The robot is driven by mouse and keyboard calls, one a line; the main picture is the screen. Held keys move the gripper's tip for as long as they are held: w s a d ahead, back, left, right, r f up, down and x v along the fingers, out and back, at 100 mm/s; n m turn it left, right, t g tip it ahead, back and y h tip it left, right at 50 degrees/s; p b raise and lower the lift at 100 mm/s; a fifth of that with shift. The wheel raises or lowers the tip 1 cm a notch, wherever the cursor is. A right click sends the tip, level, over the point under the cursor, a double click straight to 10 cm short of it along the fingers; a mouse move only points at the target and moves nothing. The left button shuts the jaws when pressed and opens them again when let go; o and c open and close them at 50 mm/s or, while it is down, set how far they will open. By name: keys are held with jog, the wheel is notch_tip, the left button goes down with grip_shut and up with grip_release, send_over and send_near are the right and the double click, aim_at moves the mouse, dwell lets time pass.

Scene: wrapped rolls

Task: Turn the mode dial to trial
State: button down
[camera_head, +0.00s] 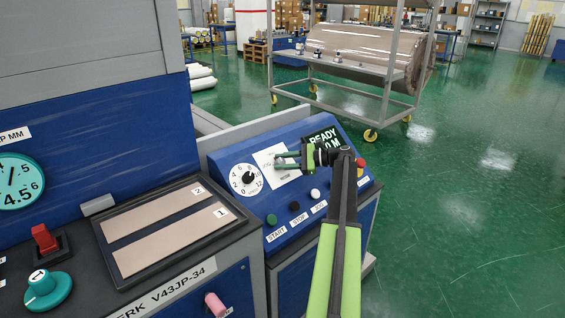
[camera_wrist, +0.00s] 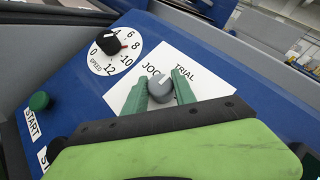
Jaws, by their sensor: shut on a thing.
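The grey mode dial (camera_wrist: 160,90) sits on a white plate (camera_wrist: 205,85) on the sloping blue panel. The words JOG and TRIAL show beyond it. The white mark on its top points roughly away from my gripper, between the two words; I cannot tell its exact setting. My gripper (camera_wrist: 161,83) is shut on the dial, with one green finger on each side. In the head view my gripper (camera_head: 287,160) reaches the white plate (camera_head: 268,160) from the right, and I cannot make out the dial there.
The speed dial (camera_wrist: 109,42) is left of the mode dial. A green START button (camera_head: 271,219), a black button (camera_head: 295,206), a white button (camera_head: 314,194) and a red button (camera_head: 361,163) are nearby. A display (camera_head: 322,139) reads READY. A wheeled rack (camera_head: 365,70) stands behind.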

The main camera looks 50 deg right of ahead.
jog(key=c, duration=1)
grip_release()
jog(key=shift+p+v, duration=1.6)
jog(key=shift+v, duration=7.15)
jog(key=shift+f, duration=0.1)
